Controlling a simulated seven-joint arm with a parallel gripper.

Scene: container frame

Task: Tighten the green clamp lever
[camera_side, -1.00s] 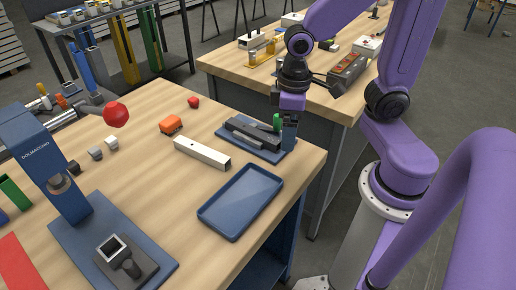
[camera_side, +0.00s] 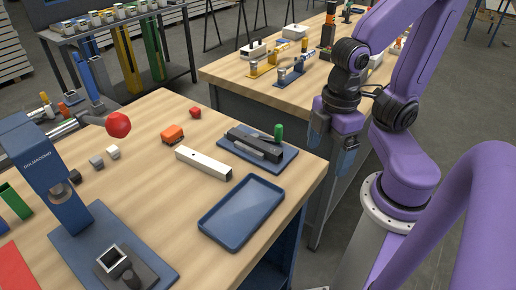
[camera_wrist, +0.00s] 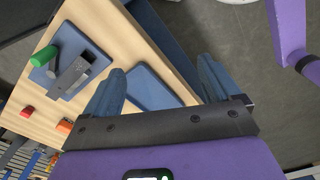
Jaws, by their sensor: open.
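The green clamp lever (camera_side: 279,131) stands upright at the right end of a dark clamp (camera_side: 252,145) on a blue base plate (camera_side: 232,150), near the far right corner of the wooden bench. In the wrist view the green lever (camera_wrist: 44,56) lies at the upper left, beside the grey clamp bar (camera_wrist: 73,75). My gripper (camera_side: 332,150) is open and empty, its blue fingers pointing down just past the bench's right edge, to the right of the lever and apart from it. In the wrist view the open fingers (camera_wrist: 160,88) have nothing between them.
A blue tray (camera_side: 241,212) and a white bar (camera_side: 203,163) lie in front of the clamp. An orange block (camera_side: 172,133) and a red piece (camera_side: 195,112) lie to its left. A blue press (camera_side: 62,185) with a red knob stands at left. A second bench (camera_side: 235,75) stands behind.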

